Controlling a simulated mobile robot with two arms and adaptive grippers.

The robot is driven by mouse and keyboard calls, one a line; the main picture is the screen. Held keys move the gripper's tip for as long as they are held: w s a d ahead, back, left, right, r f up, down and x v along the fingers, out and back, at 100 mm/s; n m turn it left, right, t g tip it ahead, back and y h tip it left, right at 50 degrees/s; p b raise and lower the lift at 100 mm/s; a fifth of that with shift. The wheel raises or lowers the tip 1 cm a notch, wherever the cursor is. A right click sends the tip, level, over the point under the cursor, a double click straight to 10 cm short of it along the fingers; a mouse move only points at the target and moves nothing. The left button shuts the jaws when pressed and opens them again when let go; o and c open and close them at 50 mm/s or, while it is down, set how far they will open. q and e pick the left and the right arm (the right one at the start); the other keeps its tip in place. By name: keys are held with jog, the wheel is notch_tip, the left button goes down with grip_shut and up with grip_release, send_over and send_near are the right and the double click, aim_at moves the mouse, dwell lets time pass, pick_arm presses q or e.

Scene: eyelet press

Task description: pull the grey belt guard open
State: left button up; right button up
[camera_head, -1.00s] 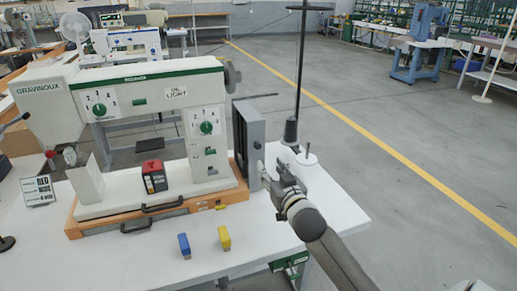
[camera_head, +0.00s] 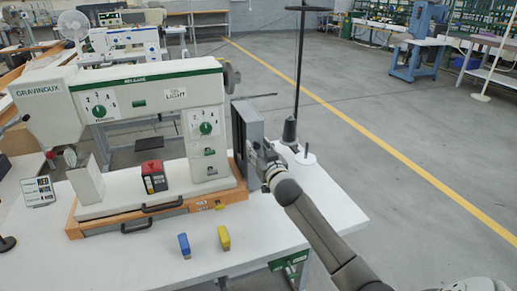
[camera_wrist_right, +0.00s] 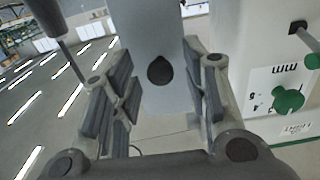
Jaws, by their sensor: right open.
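The grey belt guard (camera_head: 247,128) stands upright at the right end of the white and green press (camera_head: 150,90). In the right wrist view the guard (camera_wrist_right: 157,35) is a grey panel with a dark teardrop-shaped mark or knob (camera_wrist_right: 159,70). My right gripper (camera_head: 258,165) is at the guard's right face, low down. Its fingers (camera_wrist_right: 160,95) are open on either side of the panel's dark knob, with gaps to it; whether anything touches is unclear. My left gripper is in no view.
A thread stand with a tall pole (camera_head: 300,70) and a dark cone (camera_head: 290,131) stands just behind my right gripper. A red-topped block (camera_head: 154,176) sits on the press base. A blue block (camera_head: 184,245) and a yellow block (camera_head: 224,238) stand on the white table (camera_head: 120,265) in front.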

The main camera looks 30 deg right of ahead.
jog(key=shift+w, duration=0.15)
grip_shut()
dwell(0.4)
jog(key=s+d+p, duration=0.2)
jog(key=d, duration=0.9)
jog(key=shift+s+d, duration=0.2)
jog(key=shift+s, duration=0.2)
grip_release()
